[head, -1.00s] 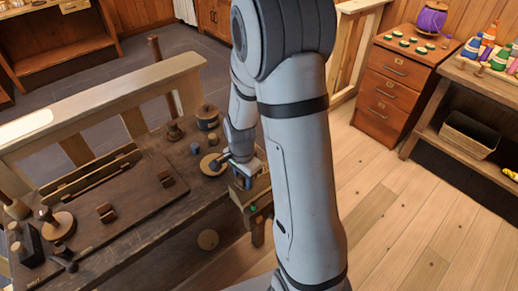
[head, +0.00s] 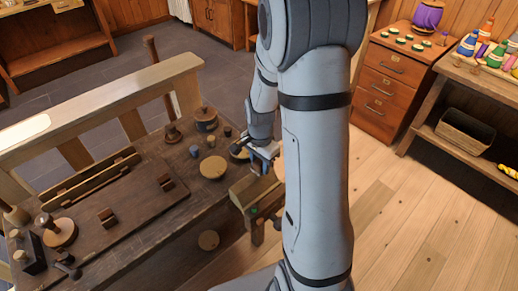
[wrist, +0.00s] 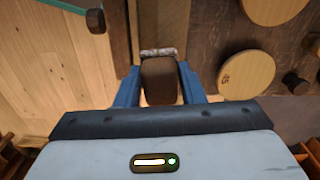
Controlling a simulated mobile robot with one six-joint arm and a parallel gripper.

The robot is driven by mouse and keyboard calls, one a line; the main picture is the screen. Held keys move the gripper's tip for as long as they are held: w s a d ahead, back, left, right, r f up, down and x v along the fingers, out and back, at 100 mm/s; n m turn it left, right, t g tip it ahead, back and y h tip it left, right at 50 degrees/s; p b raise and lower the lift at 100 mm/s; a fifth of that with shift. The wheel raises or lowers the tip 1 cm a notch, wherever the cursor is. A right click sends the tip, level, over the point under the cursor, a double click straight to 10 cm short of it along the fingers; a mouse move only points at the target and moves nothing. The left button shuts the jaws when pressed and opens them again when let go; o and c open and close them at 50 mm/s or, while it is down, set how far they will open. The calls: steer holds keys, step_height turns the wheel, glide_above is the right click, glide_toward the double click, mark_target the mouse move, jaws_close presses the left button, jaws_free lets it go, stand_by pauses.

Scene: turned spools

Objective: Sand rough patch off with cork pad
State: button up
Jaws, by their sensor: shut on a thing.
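My gripper (wrist: 160,88) is shut on a dark brown block (wrist: 161,82), held between its blue fingers in the wrist view; it looks like the cork pad. A thin greyish, mottled strip (wrist: 158,52) shows at the block's far edge; I cannot tell whether the two touch. In the head view my gripper (head: 263,157) is at the right end of the workbench (head: 150,235), above the wooden vise (head: 249,190). The block is too small to make out there. I cannot pick out a rough patch for certain.
Pale wooden discs lie on the bench, one (head: 213,167) left of my gripper; two show in the wrist view, one (wrist: 247,73) marked. Dark turned pieces (head: 206,119) stand behind. A red-brown drawer cabinet (head: 385,85) stands at the right. Wooden floor (head: 400,220) is open there.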

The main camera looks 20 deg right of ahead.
steer(key=shift+r+p, duration=1.35)
steer(key=shift+r, duration=0.9)
